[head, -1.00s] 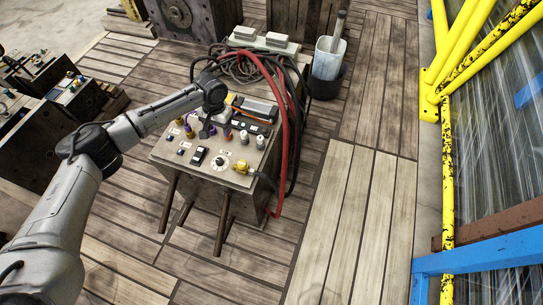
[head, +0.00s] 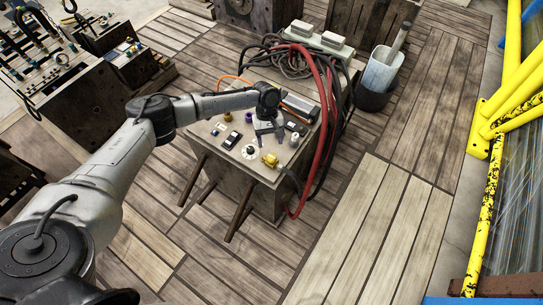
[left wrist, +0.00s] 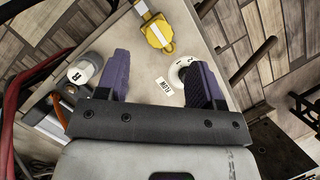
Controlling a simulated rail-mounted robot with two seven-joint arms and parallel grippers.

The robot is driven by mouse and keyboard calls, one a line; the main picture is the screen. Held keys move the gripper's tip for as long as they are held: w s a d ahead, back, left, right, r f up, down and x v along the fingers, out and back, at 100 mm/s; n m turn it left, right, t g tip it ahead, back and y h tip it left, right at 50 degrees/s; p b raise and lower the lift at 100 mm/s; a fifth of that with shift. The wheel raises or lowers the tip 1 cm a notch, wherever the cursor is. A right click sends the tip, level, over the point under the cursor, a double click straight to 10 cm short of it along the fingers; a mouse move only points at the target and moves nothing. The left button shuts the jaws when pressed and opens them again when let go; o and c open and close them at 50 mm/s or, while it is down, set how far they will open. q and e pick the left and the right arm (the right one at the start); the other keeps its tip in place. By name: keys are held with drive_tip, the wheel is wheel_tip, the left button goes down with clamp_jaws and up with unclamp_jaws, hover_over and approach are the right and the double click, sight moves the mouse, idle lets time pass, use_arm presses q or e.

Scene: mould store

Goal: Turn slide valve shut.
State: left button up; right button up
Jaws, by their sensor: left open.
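The control box (head: 230,163) has a pale sloping top with knobs and switches. A yellow fitting (head: 270,159) sits near its front right edge; it also shows in the left wrist view (left wrist: 157,32). A white round dial (head: 249,152) lies left of it; in the left wrist view the dial (left wrist: 180,70) is partly hidden by the right finger. I cannot tell for certain which part is the slide valve. My left gripper (head: 268,138) is over the panel, just behind the yellow fitting. In the left wrist view its fingers (left wrist: 162,66) are apart with nothing between them. My right gripper is not in view.
Red and black hoses (head: 325,120) run down the box's right side. A white-capped knob (left wrist: 82,73) stands beside the left finger in the wrist view. A bucket (head: 380,75) stands behind right. A yellow guard rail (head: 490,200) is at far right. The plank floor in front is clear.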

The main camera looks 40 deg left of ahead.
sight(272, 156)
use_arm(q)
drive_tip(key=b+x, duration=0.1)
drive_tip(key=x, duration=0.4)
drive_tip(key=shift+f, duration=0.2)
drive_tip(key=shift+s+d+f+b, duration=0.1)
drive_tip(key=shift+d+f+b, duration=0.2)
drive_tip(key=shift+f, duration=0.35)
